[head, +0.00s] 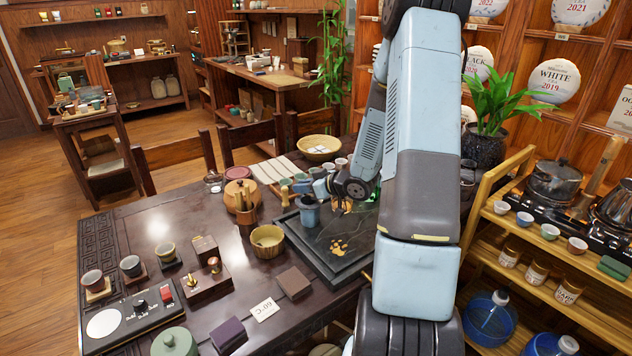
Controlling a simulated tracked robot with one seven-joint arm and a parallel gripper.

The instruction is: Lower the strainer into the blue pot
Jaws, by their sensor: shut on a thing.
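The blue pot (309,215) stands on the dark tea tray (351,262), at its left back part. A small dark strainer (307,201) shows at the pot's mouth. I cannot tell how deep it sits. My arm reaches over the table from the right, and my gripper (318,190) is low, just above and behind the pot. The gripper is shut on the strainer, though its fingers are small and hard to make out here. My own arm hides the right part of the tray.
Small cups crowd behind the pot. A wooden shelf cart (540,240) stands at right. The table's left back is clear.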

